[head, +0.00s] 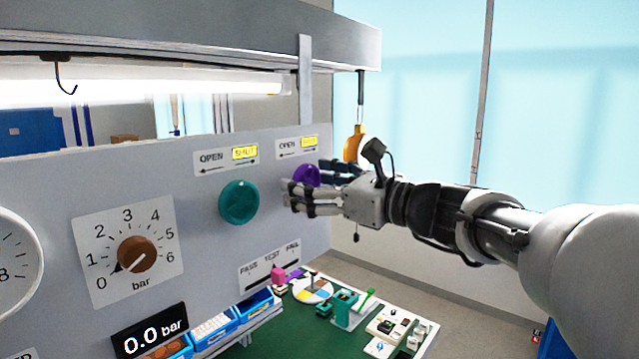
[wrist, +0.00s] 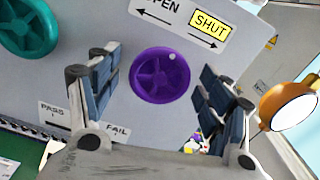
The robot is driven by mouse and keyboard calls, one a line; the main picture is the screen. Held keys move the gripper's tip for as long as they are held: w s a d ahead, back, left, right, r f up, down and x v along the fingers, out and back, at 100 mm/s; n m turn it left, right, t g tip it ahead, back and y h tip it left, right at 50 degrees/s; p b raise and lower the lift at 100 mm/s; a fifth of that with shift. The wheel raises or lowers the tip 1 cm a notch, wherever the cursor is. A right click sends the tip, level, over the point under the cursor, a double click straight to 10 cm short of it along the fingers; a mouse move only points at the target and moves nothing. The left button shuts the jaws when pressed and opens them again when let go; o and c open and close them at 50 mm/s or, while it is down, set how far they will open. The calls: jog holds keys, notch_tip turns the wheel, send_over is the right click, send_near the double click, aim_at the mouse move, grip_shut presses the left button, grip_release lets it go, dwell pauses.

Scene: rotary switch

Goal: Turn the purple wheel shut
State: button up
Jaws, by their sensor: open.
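The purple wheel (head: 306,175) is mounted on the grey upright panel, below a label reading OPEN and SHUT. My gripper (head: 318,186) is in front of it and partly hides it in the head view. In the wrist view the purple wheel (wrist: 161,75) shows whole, with spokes and a small pale dot at its upper right rim. The OPEN/SHUT label (wrist: 180,22) is above it, with SHUT on yellow at the right. My gripper's fingers (wrist: 160,92) are spread apart on either side of the wheel, with nothing held.
A teal wheel (head: 239,202) sits left of the purple one. A brown knob (head: 137,254) on a bar dial is farther left. An orange lamp (wrist: 289,103) is close on the right of my fingers. Below is a green bench (head: 300,335) with blue bins and small items.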

jog(key=v, duration=1.2)
jog(key=shift+a+f, duration=0.1)
jog(key=s+a+f+n+g+h+b, duration=0.1)
jog(key=s+f+n+g+h+b, duration=0.2)
jog(key=f, duration=0.6)
jog(key=s+a+f+n+h+b, duration=0.1)
jog(key=s+a+f+n+b, duration=0.1)
jog(key=s+f+n+b, duration=0.5)
jog(key=s+a+f+g+h+b, duration=0.1)
jog(key=s+f+g, duration=0.15)
jog(key=f, duration=0.85)
jog(key=s+d+f+n+h+b, duration=0.3)
jog(key=s+f+n+b, duration=0.1)
jog(key=f, duration=0.4)
jog(key=s+d+f+n+h+b, duration=0.3)
jog(key=s+d+f+n+b, duration=0.1)
jog(key=f, duration=0.4)
jog(key=s+d+f+n+h+b, duration=0.3)
jog(key=s+d+f+n+b, duration=0.1)
jog(key=f, duration=0.5)
jog(key=shift+s+d+n+g, duration=0.15)
jog(key=shift+s+n+g, duration=0.35)
jog(key=shift+n, duration=0.2)
jog(key=shift+d, duration=0.1)
